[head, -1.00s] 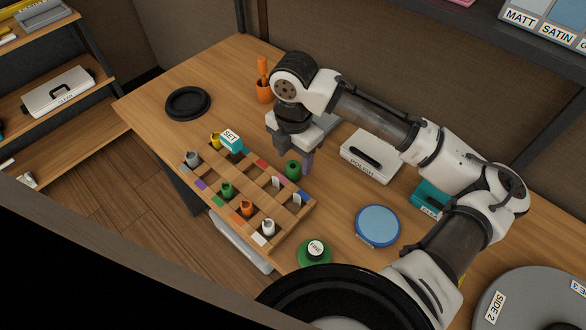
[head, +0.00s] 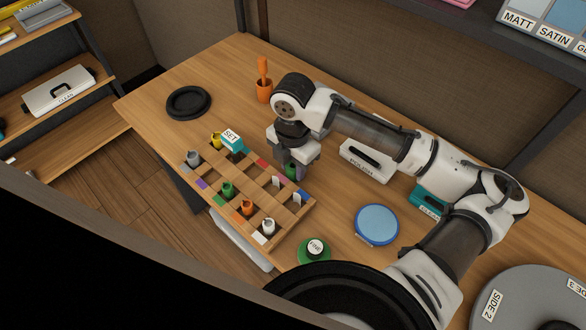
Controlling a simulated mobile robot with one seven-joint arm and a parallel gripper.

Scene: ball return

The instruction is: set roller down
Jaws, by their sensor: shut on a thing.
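My gripper (head: 293,168) points down just behind the rear edge of the wooden sorting tray (head: 274,212). It is shut on a green round piece (head: 291,171), which shows only partly between and below the fingers. I cannot tell for sure whether this piece is the roller, or whether its base touches the table. The tray's compartments hold small pieces: grey (head: 193,158), yellow (head: 216,139), green (head: 227,189), orange (head: 247,208) and white (head: 268,227). A teal SET block (head: 232,140) stands at the tray's rear left.
An orange cup (head: 264,91) and a black ring dish (head: 188,102) are at the back left. A white POLISH box (head: 368,162), teal box (head: 428,200), blue round tin (head: 377,224) and green FINE disc (head: 314,251) lie right of the tray. Table between dish and tray is clear.

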